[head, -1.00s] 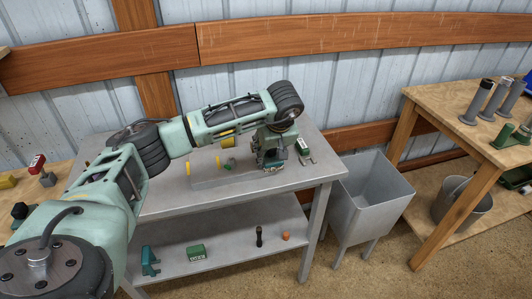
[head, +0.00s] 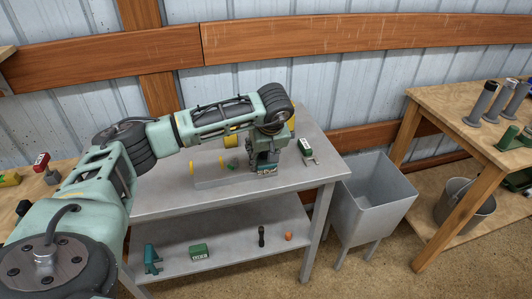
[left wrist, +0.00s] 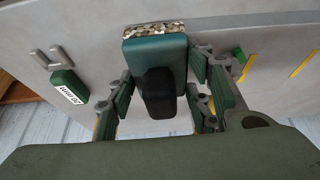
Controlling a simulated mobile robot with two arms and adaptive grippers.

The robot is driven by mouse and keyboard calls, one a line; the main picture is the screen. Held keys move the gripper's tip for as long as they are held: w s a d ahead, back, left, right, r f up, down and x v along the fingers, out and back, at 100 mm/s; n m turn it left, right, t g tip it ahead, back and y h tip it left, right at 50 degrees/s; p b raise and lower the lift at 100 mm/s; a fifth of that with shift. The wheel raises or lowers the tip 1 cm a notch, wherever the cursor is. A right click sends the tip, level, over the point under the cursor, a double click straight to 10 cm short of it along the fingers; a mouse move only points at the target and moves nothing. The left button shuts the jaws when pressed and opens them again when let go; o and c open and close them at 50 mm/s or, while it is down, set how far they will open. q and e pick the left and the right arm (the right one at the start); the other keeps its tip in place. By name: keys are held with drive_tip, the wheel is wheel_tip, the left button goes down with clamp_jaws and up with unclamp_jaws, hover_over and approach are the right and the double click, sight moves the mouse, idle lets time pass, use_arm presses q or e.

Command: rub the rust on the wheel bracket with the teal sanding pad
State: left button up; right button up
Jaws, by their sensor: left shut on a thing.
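My left gripper (head: 264,150) is over the right part of the grey table. It is shut on the teal sanding pad (left wrist: 155,52), whose black grip (left wrist: 160,92) is between the fingers in the left wrist view. A speckled, gritty layer shows along the pad's far edge. What looks like the wheel bracket, a low grey piece with yellow discs (head: 221,162), lies to the left of the gripper in the head view. I cannot make out the rust, or whether the pad touches anything. My right gripper is not in view.
A green block with a white label (head: 305,146) stands right of the gripper, also in the left wrist view (left wrist: 69,87). The lower shelf (head: 225,243) holds several small items. A grey bin (head: 372,205) and a wooden bench (head: 455,112) stand to the right.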

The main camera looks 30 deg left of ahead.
use_arm(q)
wheel_tip(320, 180, up, 6)
drive_tip(key=p, duration=0.4)
idle(0.6)
